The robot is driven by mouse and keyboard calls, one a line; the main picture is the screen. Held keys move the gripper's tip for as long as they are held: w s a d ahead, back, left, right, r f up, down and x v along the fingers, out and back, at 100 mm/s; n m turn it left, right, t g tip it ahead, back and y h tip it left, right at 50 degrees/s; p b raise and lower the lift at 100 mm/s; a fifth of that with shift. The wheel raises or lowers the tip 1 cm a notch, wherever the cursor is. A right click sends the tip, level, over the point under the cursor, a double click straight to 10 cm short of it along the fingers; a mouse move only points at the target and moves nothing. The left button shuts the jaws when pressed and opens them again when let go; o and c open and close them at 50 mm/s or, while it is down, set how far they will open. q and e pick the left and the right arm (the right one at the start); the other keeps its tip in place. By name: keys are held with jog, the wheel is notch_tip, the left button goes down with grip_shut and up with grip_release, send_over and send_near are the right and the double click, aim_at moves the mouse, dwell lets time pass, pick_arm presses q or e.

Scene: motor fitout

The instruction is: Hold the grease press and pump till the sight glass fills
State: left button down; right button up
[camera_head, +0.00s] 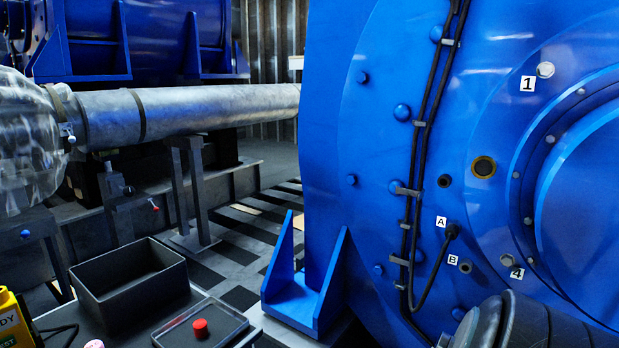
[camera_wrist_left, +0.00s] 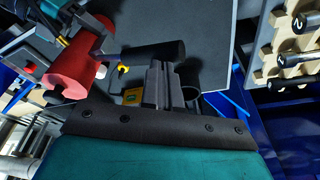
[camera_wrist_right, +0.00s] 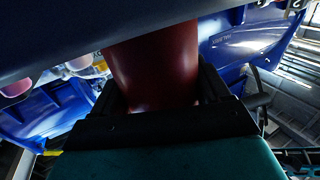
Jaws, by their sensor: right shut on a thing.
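My right gripper (camera_wrist_right: 160,105) is shut on a red cylinder, the grease press barrel (camera_wrist_right: 155,65), in the right wrist view. The left wrist view shows a red body (camera_wrist_left: 70,65), apparently the same press, with a teal hand part behind it. My left gripper (camera_wrist_left: 162,85) has its fingers together, near a black cylindrical grip (camera_wrist_left: 152,54); I cannot tell whether they touch. Neither gripper shows in the head view. A round yellow-rimmed port with a dark centre (camera_head: 483,167), which looks like the sight glass, sits on the blue motor face (camera_head: 400,150). Its fill is unclear.
Black cables run down the motor face past labels A (camera_head: 441,221) and B (camera_head: 453,259). An open dark bin (camera_head: 130,285) and a shallow tray (camera_head: 235,325) with a red cap (camera_head: 201,328) stand lower left. A wooden rack (camera_wrist_left: 290,60) is at the left wrist view's right.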

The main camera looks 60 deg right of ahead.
pick_arm(q)
jog(key=shift+s+x, duration=0.15)
jog(key=shift+x, duration=0.6)
jog(key=shift+s+x, duration=0.15)
jog(key=shift+x, duration=0.6)
jog(key=shift+w+v, duration=0.2)
jog(key=shift+v, duration=0.9)
jog(key=shift+w+v, duration=0.25)
jog(key=shift+v, duration=0.8)
jog(key=shift+d, duration=0.15)
jog(key=shift+r, duration=0.1)
dwell(0.6)
jog(key=shift+w+d+v, duration=0.1)
jog(key=shift+w+v, duration=0.05)
jog(key=shift+v, duration=0.7)
jog(key=shift+w+d+v, duration=0.1)
jog(key=shift+w+v, duration=0.1)
jog(key=shift+v, duration=0.6)
jog(key=shift+w+d+v, duration=0.1)
jog(key=shift+w+v, duration=0.05)
jog(key=shift+v, duration=0.7)
jog(key=shift+r, duration=0.1)
pick_arm(e)
jog(key=o, duration=1.4)
